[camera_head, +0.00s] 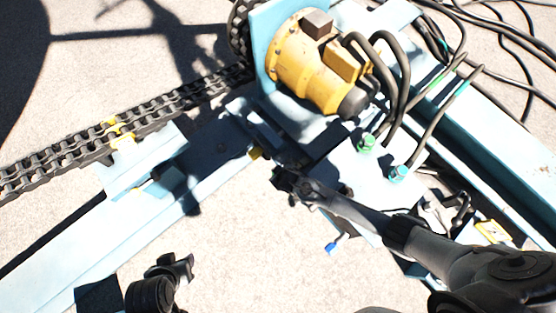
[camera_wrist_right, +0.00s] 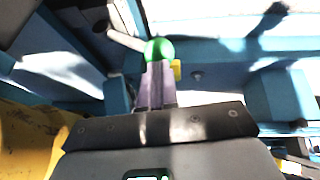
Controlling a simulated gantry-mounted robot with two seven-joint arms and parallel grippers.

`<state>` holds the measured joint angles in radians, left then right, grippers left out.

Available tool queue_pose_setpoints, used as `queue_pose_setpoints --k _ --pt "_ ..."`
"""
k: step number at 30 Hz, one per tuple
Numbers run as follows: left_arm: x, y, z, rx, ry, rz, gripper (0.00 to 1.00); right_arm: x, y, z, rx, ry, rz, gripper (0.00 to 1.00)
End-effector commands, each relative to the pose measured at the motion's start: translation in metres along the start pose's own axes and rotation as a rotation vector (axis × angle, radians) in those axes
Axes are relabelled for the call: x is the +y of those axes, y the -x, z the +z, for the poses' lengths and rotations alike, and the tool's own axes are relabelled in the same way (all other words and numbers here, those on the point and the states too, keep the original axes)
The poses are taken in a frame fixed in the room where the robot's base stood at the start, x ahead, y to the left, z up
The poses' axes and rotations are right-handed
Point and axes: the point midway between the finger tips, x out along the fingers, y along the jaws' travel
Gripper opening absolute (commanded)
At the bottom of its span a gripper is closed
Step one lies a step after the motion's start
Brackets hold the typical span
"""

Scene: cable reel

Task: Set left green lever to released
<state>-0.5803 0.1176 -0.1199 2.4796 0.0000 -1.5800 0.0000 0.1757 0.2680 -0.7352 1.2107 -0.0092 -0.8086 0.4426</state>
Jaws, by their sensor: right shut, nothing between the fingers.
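In the right wrist view a round green knob (camera_wrist_right: 158,49), which looks like the green lever's end, is right at the tips of my right gripper (camera_wrist_right: 156,68). The gripper's fingers are shut together with nothing between them. I cannot tell whether they touch the knob. A pale rod (camera_wrist_right: 127,40) shows just left of the knob. In the head view my right gripper (camera_head: 281,180) is over the blue frame below the yellow motor, and the green knob is hidden there. My left gripper (camera_head: 180,268) is low at the left, away from the frame; its finger opening is unclear.
The yellow motor (camera_head: 310,65) and looping black hoses (camera_head: 395,75) stand above my right gripper. A chain (camera_head: 75,150) runs along the left. A blue-tipped lever (camera_head: 331,247) sticks out below the frame. Bare concrete (camera_head: 245,245) lies between my grippers.

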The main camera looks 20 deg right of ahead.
Motion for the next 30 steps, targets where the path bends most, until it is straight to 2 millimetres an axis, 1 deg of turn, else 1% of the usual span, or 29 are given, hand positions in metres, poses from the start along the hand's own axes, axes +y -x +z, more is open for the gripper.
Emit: queue_pose_setpoints --k 1,7,9,15,18,24,30 --pt "-0.001 0.012 -0.004 0.000 -0.003 -0.002 0.43 0.003 0.011 -0.004 0.000 -0.001 0.000 0.00" --pt "-0.003 0.042 -0.013 -0.001 -0.008 -0.007 0.43 0.012 0.035 -0.012 0.001 0.000 0.001 0.00" --pt "-0.004 0.046 -0.014 0.000 -0.009 -0.007 0.43 0.001 0.048 -0.009 0.003 0.000 -0.003 0.00" --pt "-0.004 0.062 -0.020 0.001 -0.008 -0.006 0.43 -0.016 0.083 -0.007 0.003 0.000 -0.001 0.00" --pt "-0.004 0.067 -0.021 0.001 -0.007 -0.005 0.43 -0.022 0.096 -0.006 0.003 0.000 0.000 0.00" --pt "-0.002 0.073 -0.023 0.001 0.001 0.001 0.43 -0.031 0.112 -0.005 0.003 0.000 0.000 0.00" --pt "-0.001 0.074 -0.024 0.001 0.005 0.004 0.43 -0.033 0.116 -0.004 0.003 -0.001 0.001 0.00"
